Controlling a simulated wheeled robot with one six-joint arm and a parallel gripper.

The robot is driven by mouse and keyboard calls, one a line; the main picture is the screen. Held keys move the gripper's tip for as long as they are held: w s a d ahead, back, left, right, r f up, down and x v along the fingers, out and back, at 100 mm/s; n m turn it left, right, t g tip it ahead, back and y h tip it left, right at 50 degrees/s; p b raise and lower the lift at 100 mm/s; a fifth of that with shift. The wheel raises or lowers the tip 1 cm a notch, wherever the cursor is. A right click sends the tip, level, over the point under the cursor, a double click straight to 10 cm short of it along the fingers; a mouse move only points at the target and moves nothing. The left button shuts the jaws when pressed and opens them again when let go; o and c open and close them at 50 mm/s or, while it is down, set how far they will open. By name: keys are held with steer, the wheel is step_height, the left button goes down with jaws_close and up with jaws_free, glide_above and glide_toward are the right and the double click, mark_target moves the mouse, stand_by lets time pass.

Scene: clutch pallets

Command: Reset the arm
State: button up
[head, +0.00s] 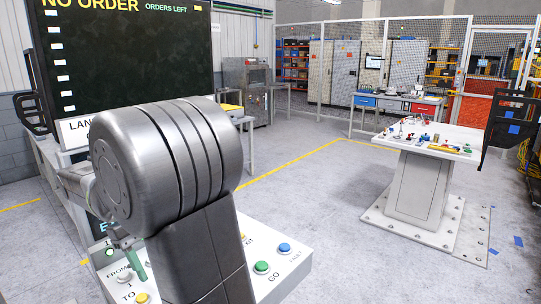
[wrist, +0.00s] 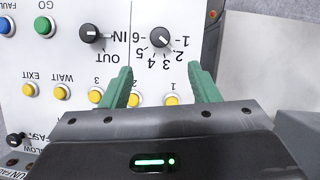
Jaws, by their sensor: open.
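My gripper (wrist: 157,72) is open and empty, with its two green fingers apart in front of a white control panel (wrist: 105,65). The fingers straddle the area below a black selector knob (wrist: 163,44) numbered 1 to 6. I cannot tell whether a fingertip touches the panel. In the head view, my gripper (head: 137,262) shows at the lower left, over the panel (head: 300,266), and my large grey arm joint hides much of that area.
The panel holds an IN/OUT knob (wrist: 91,33), a green GO button (head: 262,267), a blue button (head: 284,248) and several yellow buttons. A dark order screen (head: 120,55) stands behind my arm. A white pedestal table (head: 415,185) with small parts stands right. Floor between is clear.

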steer(key=x, duration=1.2)
steer(key=shift+s+d+f, duration=0.1)
steer(key=shift+d+f, duration=0.05)
steer(key=shift+f, duration=0.1)
steer(key=shift+d+f+m, duration=0.1)
steer(key=shift+f+m, duration=0.2)
steer(key=shift+m, duration=0.1)
steer(key=m+g+y, duration=0.1)
steer(key=m, duration=0.2)
steer(key=shift+m+b, duration=0.3)
steer(key=m, duration=0.1)
steer(key=m+y+b, duration=0.1)
steer(key=m, duration=0.1)
steer(key=shift+w+d+g, duration=0.15)
steer(key=shift+w+g, duration=0.05)
steer(key=shift+g, duration=0.2)
steer(key=m+y+b, duration=0.1)
steer(key=m, duration=0.1)
steer(key=m+y+b, duration=0.1)
steer(key=m, duration=0.1)
steer(key=m+b, duration=0.1)
steer(key=m, duration=0.2)
steer(key=shift+d+y+b, duration=0.25)
steer(key=shift+y+b, duration=0.1)
steer(key=shift+y, duration=0.05)
steer(key=shift+v, duration=1.25)
